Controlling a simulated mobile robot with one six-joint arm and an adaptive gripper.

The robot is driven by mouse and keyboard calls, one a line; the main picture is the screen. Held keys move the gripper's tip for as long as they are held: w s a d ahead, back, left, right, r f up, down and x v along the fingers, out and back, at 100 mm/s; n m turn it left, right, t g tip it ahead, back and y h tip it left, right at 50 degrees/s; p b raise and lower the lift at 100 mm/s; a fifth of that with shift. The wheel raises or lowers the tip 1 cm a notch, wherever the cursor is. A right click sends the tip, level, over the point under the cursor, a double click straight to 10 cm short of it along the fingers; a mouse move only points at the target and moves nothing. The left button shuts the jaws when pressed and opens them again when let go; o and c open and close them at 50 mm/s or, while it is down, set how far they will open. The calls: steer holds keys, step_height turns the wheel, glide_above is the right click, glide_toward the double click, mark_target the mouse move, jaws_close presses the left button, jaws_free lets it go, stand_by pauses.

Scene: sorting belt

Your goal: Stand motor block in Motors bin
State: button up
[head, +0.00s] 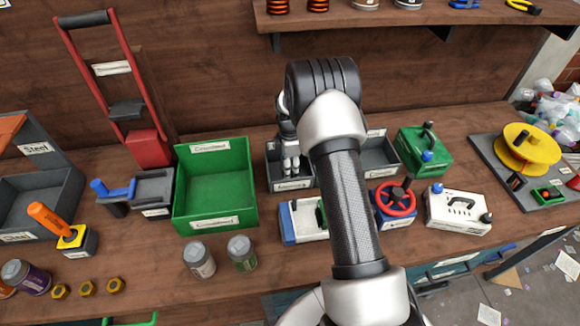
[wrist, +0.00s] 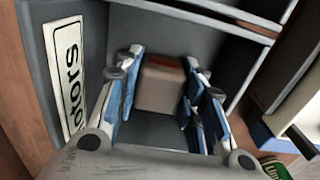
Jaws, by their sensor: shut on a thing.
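The Motors bin (head: 271,176) is a dark grey open bin left of my arm in the head view. In the wrist view its wall (wrist: 92,28) carries a white label of which "otors" shows. My gripper (head: 291,163) points down into this bin. In the wrist view my gripper (wrist: 163,72) has its blue-padded fingers on both sides of a brownish-grey motor block (wrist: 160,86) and is shut on it. The block is within the bin's walls and looks roughly upright. Whether it touches the floor I cannot tell. In the head view it is hidden.
A green bin (head: 215,190) stands just left of the Motors bin. Another grey bin (head: 378,160) lies to the right, partly behind my arm. A white and blue device (head: 303,222) sits in front. Two jars (head: 199,260) stand nearer the front edge. A shelf (head: 430,16) hangs above.

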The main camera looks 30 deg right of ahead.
steer(key=o, duration=1.3)
steer(key=shift+f, duration=0.1)
steer(key=shift+c, duration=0.2)
steer(key=s+a+r+m+t+p, duration=0.1)
steer(key=s+a+r+p, duration=0.1)
steer(key=r, duration=0.9)
steer(key=s+a+r+m+p, duration=0.1)
steer(key=a+r+m+p, duration=0.1)
steer(key=r, duration=1)
steer(key=s+a+r+m+t, duration=0.1)
steer(key=s+a+r+m, duration=0.35)
steer(key=s+r, duration=0.55)
steer(key=s+a+r+m+t, duration=0.1)
steer(key=s+a+r+m, duration=0.1)
steer(key=s, duration=0.8)
steer(key=s+a+r+m+t, duration=0.1)
steer(key=s+a+m, duration=0.3)
steer(key=s, duration=0.6)
steer(key=shift+s+a+r+m+t, duration=0.15)
steer(key=shift+s+r+m+t, duration=0.2)
steer(key=shift+m, duration=0.3)
